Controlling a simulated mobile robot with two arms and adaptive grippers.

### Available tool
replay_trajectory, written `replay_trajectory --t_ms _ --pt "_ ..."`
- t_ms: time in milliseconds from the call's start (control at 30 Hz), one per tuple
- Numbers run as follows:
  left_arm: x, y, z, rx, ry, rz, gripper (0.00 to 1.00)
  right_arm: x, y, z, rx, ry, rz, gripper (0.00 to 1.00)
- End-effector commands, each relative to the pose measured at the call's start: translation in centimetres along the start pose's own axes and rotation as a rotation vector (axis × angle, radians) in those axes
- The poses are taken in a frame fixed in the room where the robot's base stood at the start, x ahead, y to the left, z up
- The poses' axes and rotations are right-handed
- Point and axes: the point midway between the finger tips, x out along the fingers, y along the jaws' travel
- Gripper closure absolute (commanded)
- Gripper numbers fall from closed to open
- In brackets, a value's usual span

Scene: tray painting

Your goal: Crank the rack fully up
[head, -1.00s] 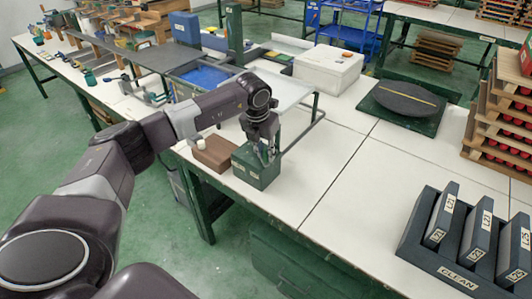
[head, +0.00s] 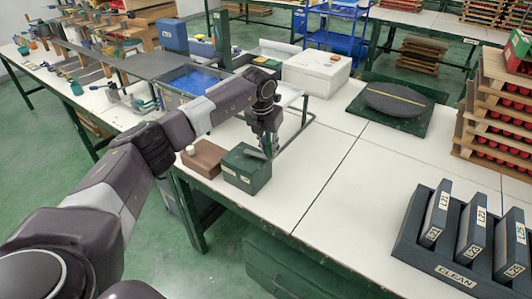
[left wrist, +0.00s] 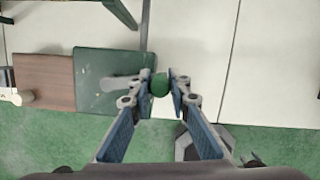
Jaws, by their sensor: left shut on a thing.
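A dark green crank box (head: 240,178) stands near the front edge of the white table, left of the middle. In the left wrist view its top (left wrist: 95,92) carries a grey crank arm (left wrist: 120,83) pointing right to a green knob (left wrist: 160,84). My left gripper (head: 268,150) is shut on that knob, at the box's right side; it also shows in the left wrist view (left wrist: 168,85). The rack's grey tube frame (head: 303,125) shows behind the gripper, partly hidden by my arm. I cannot tell its height. My right gripper is not in view.
A brown block (head: 207,157) with a white knob sits left of the box. Behind are a blue-filled tray (head: 160,97), a white box (head: 316,70) and a dark disc (head: 398,98) on a green base. A black CLEAN holder (head: 408,245) stands front right. The middle table is clear.

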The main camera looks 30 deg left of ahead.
Motion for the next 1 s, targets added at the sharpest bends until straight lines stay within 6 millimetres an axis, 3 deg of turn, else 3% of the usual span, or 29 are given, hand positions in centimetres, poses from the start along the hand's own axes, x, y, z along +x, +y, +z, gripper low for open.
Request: replay_trajectory --t_ms 600,1000 --pt "1.1 1.0 4.2 -0.003 -0.007 -0.002 1.0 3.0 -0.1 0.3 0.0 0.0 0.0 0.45" --pt "1.0 1.2 4.6 0.001 -0.006 -0.004 1.0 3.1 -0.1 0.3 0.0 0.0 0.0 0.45"
